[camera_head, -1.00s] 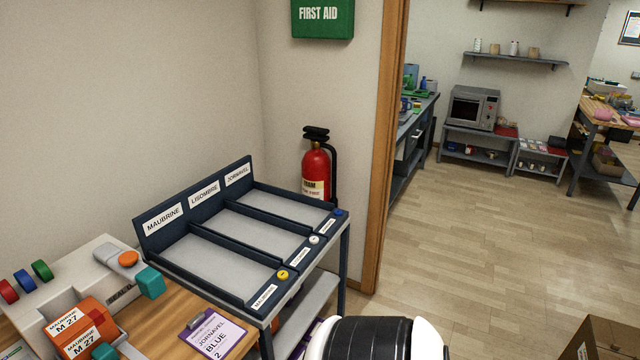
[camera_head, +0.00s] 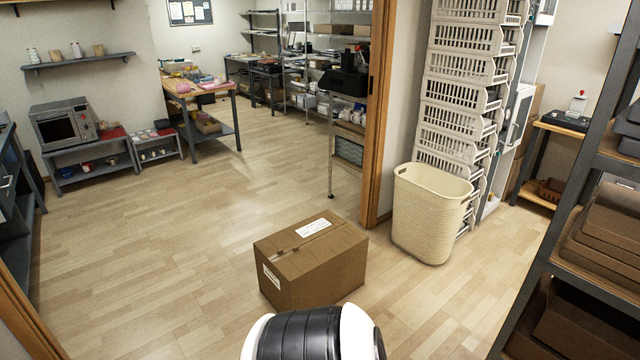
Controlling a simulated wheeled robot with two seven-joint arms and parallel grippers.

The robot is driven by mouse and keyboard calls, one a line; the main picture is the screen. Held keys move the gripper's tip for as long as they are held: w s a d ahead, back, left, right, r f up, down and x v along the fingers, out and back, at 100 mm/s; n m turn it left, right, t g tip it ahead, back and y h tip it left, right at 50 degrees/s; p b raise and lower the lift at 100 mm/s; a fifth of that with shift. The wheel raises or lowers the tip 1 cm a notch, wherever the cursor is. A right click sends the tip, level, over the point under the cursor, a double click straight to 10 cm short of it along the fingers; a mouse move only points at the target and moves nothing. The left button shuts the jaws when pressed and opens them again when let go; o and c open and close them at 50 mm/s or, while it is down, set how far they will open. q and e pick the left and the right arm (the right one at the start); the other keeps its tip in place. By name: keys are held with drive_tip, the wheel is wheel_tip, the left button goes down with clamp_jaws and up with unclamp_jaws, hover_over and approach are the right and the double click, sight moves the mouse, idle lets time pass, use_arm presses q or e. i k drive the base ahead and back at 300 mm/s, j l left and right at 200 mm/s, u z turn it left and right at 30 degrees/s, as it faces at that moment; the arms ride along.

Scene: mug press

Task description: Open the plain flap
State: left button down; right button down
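I cannot make out a plain flap in this view. A brown cardboard box (camera_head: 325,268) sits closed on the wooden floor in the doorway, with a white label on its top and another on its left side. I cannot tell whether it bears on the task. Neither of my grippers shows; only a black and white part of my own body is at the bottom edge, just in front of the box.
A cream basket (camera_head: 430,222) stands right of the door frame (camera_head: 378,120), before stacked white bins (camera_head: 460,95). A dark shelf rack (camera_head: 560,225) fills the right side. A microwave (camera_head: 64,124) stands on a low bench at left. Floor left of the box is clear.

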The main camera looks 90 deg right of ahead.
sight(295, 263)
drive_tip(key=z, duration=2.85)
